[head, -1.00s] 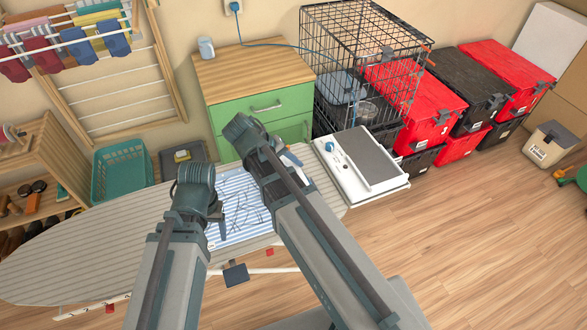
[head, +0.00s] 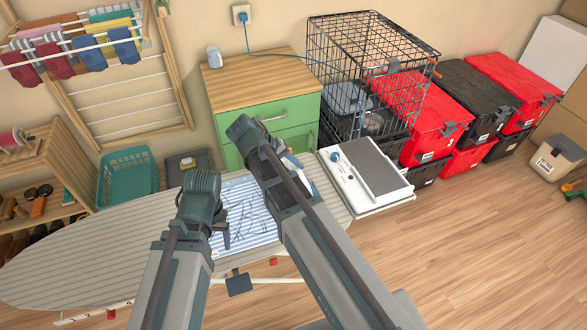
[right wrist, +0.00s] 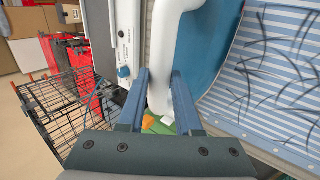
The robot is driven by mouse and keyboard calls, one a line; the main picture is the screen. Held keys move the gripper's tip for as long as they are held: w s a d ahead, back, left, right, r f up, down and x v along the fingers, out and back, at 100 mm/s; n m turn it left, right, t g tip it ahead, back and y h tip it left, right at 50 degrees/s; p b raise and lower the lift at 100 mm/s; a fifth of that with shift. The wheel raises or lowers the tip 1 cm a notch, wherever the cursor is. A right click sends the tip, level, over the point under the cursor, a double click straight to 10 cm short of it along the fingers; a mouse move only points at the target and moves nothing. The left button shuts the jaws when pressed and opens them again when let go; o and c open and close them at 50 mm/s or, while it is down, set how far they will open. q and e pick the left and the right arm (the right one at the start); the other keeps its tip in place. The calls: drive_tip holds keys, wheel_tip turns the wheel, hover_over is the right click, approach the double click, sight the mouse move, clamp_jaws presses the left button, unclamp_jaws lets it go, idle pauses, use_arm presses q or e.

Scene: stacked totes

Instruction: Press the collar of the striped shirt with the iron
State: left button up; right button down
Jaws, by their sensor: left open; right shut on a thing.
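The blue-and-white striped shirt (head: 243,206) lies on the ironing board (head: 90,250), partly hidden by my arms. Dark crease lines run over its striped cloth (right wrist: 285,62) in the right wrist view. My right gripper (right wrist: 160,76) is shut on the white handle of the iron (right wrist: 158,95). The blue area beside the handle looks like the iron's body, but its sole is hidden. In the head view my right arm hides most of this grip. My left gripper (head: 222,234) is open and empty over the left part of the shirt.
A white station with a grey pad and blue knob (head: 365,172) sits at the board's right end. Behind are a green cabinet (head: 270,118), a wire crate (head: 365,70) and red and black totes (head: 425,125). Open floor (head: 480,250) lies to the right.

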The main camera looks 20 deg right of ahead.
sight(289, 162)
drive_tip(key=shift+w+a, duration=0.1)
drive_tip(key=shift+w, duration=1.6)
drive_tip(key=shift+f, duration=0.1)
drive_tip(key=shift+s, duration=0.15)
drive_tip(key=shift+s, duration=1.65)
drive_tip(key=shift+s, duration=1.75)
